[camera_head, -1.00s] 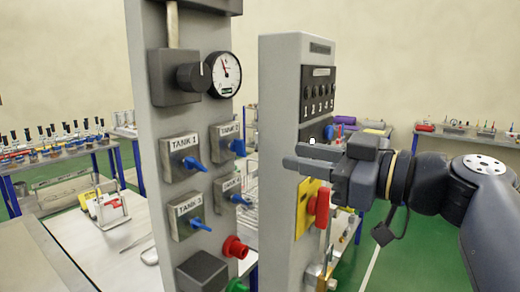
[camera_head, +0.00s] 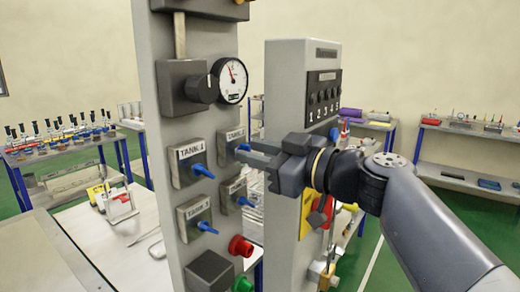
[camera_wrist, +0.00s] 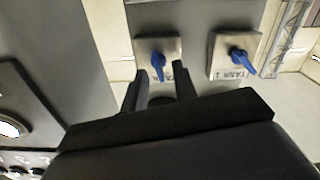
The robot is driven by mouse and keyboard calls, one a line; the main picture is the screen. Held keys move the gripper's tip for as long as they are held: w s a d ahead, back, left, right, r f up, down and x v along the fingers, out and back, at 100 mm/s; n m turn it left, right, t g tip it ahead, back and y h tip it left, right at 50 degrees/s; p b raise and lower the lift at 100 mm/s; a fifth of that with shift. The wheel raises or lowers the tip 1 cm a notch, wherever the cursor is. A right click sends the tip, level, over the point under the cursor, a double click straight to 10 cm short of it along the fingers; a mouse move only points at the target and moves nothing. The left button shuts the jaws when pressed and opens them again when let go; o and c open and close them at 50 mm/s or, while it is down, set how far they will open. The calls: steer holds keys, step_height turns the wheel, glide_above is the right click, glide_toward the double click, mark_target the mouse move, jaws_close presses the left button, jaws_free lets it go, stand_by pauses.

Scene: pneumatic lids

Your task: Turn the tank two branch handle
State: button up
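The tank two branch handle (camera_head: 243,147) is a blue lever on a grey plate (camera_head: 231,138) at the upper right of the valve panel (camera_head: 221,108). In the wrist view the blue handle (camera_wrist: 158,64) lies beyond my fingertips, between their lines, with its label partly hidden. My gripper (camera_head: 252,158) is open, close to the right of this handle; whether it touches cannot be told. In the wrist view its two fingers (camera_wrist: 155,84) stand apart with nothing held between them. The TANK 1 handle (camera_head: 203,172) is to the left on the panel.
The TANK 3 handle (camera_head: 207,228) and another blue handle (camera_head: 244,202) sit below. A pressure gauge (camera_head: 232,80), red knob (camera_head: 241,246) and green knob (camera_head: 242,285) are on the panel. A second grey column (camera_head: 283,80) stands close to my gripper.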

steer(key=shift+c, duration=0.6)
jaws_close()
steer(key=shift+f+m+b, duration=0.1)
steer(key=shift+m+b, duration=0.2)
steer(key=shift+b, duration=0.15)
steer(key=shift+w+d+m+b, duration=0.15)
steer(key=shift+m+b, duration=1.2)
steer(key=shift+m, duration=1.35)
steer(key=shift+w+m+b, duration=0.1)
steer(key=shift+m+b, duration=1.2)
steer(key=shift+m, duration=1.4)
